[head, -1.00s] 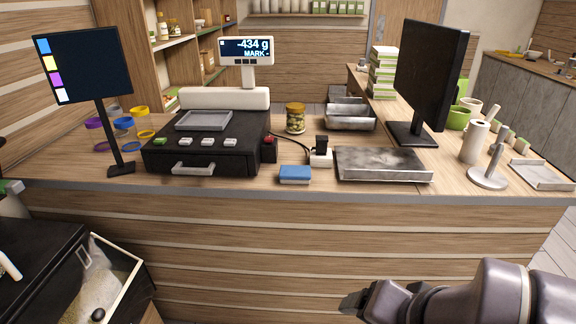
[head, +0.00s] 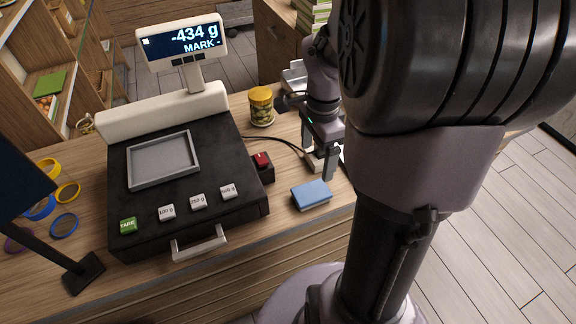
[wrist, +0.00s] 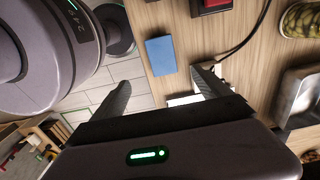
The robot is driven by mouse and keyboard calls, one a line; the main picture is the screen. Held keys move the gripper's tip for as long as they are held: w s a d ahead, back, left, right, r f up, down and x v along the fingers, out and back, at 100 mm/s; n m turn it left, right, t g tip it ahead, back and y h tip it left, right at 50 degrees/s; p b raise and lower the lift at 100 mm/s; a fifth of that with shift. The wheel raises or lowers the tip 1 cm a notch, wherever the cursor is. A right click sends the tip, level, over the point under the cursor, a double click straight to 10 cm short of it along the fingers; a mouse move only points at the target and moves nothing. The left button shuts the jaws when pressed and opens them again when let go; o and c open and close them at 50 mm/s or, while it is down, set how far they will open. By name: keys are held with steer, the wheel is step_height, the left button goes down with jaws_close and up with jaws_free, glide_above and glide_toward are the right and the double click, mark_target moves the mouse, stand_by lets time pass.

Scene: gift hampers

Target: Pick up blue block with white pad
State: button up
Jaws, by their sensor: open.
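The blue block (head: 312,195) lies on the wooden counter near its front edge, to the right of the black scale; a pale pad edge shows along its underside. It also shows in the wrist view (wrist: 160,55), flat on the wood. My gripper (head: 323,168) is above the counter, just behind and to the right of the block, apart from it. In the wrist view my gripper (wrist: 163,88) has its two dark fingers spread wide with nothing between them. A white object on the counter lies partly hidden behind the fingers.
The black scale (head: 120,200) with a small drawer handle stands left of the block, with a red button box (head: 262,166) beside it. A jar (head: 261,107) stands behind. A black cable runs behind the block. The counter around the block's front is clear.

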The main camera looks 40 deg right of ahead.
steer(key=b, duration=0.3)
glide_above(312, 191)
steer(key=f, duration=1.1)
steer(key=shift+s+a, duration=0.25)
steer(key=f+b, duration=0.1)
steer(key=f, duration=0.1)
steer(key=f+b, duration=0.1)
steer(key=f, duration=0.2)
steer(key=shift+w+d+f+b, duration=0.1)
steer(key=shift+w+f+b, duration=0.1)
steer(key=shift+b, duration=0.1)
steer(key=shift+r, duration=0.1)
steer(key=c, duration=1.5)
steer(key=shift+r, duration=0.1)
steer(key=shift+r, duration=0.3)
steer(key=r+p, duration=0.2)
steer(key=r, duration=0.1)
steer(key=shift+s, duration=0.35)
steer(key=s, duration=1)
steer(key=s+r+p, duration=0.1)
steer(key=s, duration=0.4)
steer(key=shift+s+r, duration=0.1)
steer(key=shift+s, duration=0.1)
